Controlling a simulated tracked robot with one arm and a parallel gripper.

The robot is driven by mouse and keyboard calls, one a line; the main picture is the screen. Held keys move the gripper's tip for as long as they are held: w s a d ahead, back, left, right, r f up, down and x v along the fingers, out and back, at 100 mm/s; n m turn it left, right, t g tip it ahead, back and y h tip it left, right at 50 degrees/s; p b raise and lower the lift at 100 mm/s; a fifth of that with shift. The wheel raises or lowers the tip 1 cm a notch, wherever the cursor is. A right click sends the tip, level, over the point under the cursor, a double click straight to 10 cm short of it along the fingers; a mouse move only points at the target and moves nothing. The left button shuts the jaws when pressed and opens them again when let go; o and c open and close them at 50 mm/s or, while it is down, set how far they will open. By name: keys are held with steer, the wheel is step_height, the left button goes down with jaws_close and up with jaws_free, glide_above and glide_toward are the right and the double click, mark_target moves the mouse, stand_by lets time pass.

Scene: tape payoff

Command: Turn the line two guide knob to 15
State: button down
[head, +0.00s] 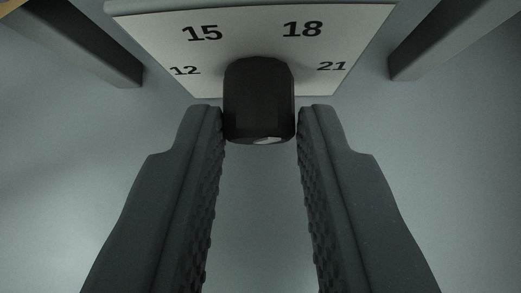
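A black knob (258,88) stands out from a white dial plate (250,27) at the top middle of the head view. The plate carries the numbers 12, 15, 18 and 21 around the knob. A small pale mark (268,141) shows on the knob's near lower end; which number the knob points to cannot be told. My gripper (261,118) has its two ridged fingers apart, one on each side of the knob. The fingertips are very close to the knob's sides; whether they touch it is unclear. No line label is visible.
Grey bars stand at the upper left (80,42) and upper right (432,42), on either side of the plate. The plain grey surface (260,230) below and around the knob is clear.

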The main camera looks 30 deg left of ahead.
stand_by(0.5)
steer(key=shift+f+h+b, duration=0.1)
steer(key=shift+h+b, duration=0.3)
steer(key=shift+b, duration=0.55)
steer(key=shift+a+f+n+h+b, duration=0.15)
steer(key=shift+n+h+b, duration=0.25)
steer(key=shift+b, duration=0.4)
steer(key=h+b, duration=0.1)
steer(key=b, duration=0.1)
steer(key=n+h+b, duration=0.1)
steer(key=shift+a+h+b, duration=0.25)
steer(key=shift+h+b, duration=0.05)
steer(key=shift+b, duration=0.1)
steer(key=n+h+b, duration=0.2)
steer(key=t+h+b, duration=0.1)
steer(key=b, duration=0.1)
steer(key=shift+a+f+n+h, duration=0.25)
steer(key=shift+a+n+h, duration=0.1)
steer(key=shift+n+h, duration=0.05)
steer(key=shift+a+n+h+b, duration=0.1)
steer(key=shift+n+h+b, duration=0.2)
steer(key=shift+h+b, duration=0.15)
steer(key=shift+a, duration=0.1)
steer(key=c, duration=1.3)
jaws_free()
steer(key=shift+o, duration=0.2)
